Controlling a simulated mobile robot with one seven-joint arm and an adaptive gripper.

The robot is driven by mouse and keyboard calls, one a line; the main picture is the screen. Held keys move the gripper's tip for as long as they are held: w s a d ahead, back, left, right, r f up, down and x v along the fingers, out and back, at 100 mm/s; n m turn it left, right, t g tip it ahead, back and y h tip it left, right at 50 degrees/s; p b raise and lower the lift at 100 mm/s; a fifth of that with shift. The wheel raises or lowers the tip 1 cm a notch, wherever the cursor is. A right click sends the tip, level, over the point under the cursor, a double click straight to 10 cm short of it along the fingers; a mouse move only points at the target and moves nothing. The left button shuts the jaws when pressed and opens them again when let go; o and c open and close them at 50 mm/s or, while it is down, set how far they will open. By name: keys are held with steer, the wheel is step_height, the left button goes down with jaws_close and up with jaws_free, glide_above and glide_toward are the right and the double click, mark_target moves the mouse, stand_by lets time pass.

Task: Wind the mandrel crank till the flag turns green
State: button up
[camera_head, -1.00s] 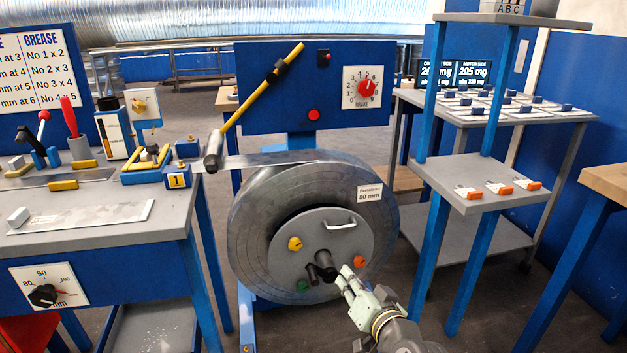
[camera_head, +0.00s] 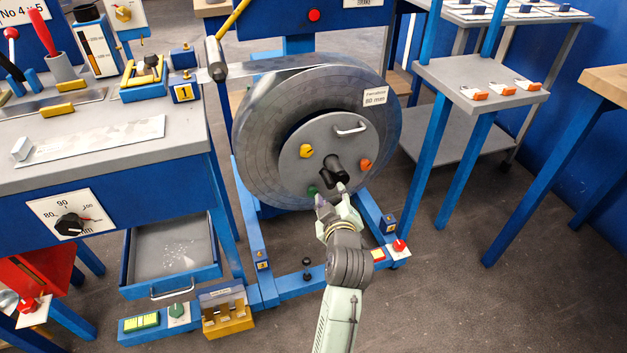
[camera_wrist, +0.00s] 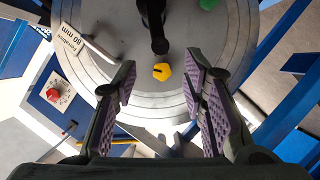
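The mandrel crank (camera_head: 333,172) is black and sticks out from the middle of the round grey plate (camera_head: 345,148) on the coil reel. In the wrist view the crank (camera_wrist: 153,25) shows at the top, beyond my fingertips. My gripper (camera_head: 331,194) is just below the crank in the head view. In the wrist view my gripper (camera_wrist: 160,82) is open, with purple pads apart and nothing held between them. A yellow knob (camera_head: 306,151), an orange knob (camera_head: 365,165) and a green knob (camera_head: 312,191) are on the plate. I cannot identify the flag.
The metal coil (camera_head: 270,130) surrounds the plate. A workbench (camera_head: 90,160) with an open drawer (camera_head: 172,250) stands left. A blue-legged shelf (camera_head: 440,85) stands right. A red button (camera_head: 400,246) is on the reel's base. Floor at lower right is clear.

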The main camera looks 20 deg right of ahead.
mark_target(329, 185)
steer(key=b+x, duration=0.2)
steer(key=x, duration=0.7)
steer(key=shift+w, duration=0.2)
jaws_close()
stand_by(0.5)
